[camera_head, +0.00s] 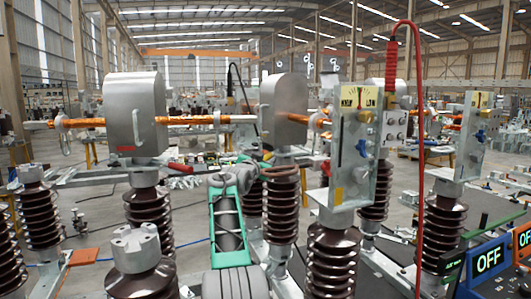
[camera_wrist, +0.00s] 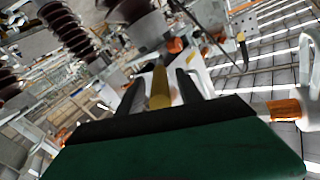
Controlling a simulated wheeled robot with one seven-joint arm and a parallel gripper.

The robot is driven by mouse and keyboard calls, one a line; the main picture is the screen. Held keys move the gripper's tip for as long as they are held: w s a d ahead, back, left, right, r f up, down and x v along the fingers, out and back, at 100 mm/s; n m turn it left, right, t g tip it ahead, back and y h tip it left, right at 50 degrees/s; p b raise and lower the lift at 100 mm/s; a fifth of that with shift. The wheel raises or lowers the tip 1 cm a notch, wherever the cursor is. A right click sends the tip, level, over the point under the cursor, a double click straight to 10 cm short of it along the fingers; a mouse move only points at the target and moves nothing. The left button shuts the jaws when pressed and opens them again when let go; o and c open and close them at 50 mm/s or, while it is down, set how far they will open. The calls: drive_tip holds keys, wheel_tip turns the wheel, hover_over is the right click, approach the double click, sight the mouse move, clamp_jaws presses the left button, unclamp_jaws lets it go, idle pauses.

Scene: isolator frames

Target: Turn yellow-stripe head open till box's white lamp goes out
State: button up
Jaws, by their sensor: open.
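In the wrist view my gripper (camera_wrist: 160,78) is open, its two dark fingers apart. A yellow cylinder (camera_wrist: 160,90) shows between the fingers, in front of a white surface; I cannot tell whether it touches them. In the head view a grey metal hood with a handle (camera_head: 135,115) stands on a brown insulator at the left, and a second grey hood (camera_head: 283,110) stands further right. My fingertips cannot be made out there. I cannot pick out a yellow-striped head for certain.
A dial plate (camera_head: 345,150) with a yellow scale stands on a brown insulator (camera_head: 332,260) right of my arm; a similar plate (camera_head: 472,140) is further right. A red cable (camera_head: 420,120) hangs between them. An orange-framed box (camera_head: 522,240) is at the right edge.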

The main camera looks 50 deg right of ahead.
drive_tip(key=shift+w+d, duration=0.15)
drive_tip(key=shift+d, duration=0.25)
drive_tip(key=shift+f, duration=0.1)
clamp_jaws()
idle(1.1)
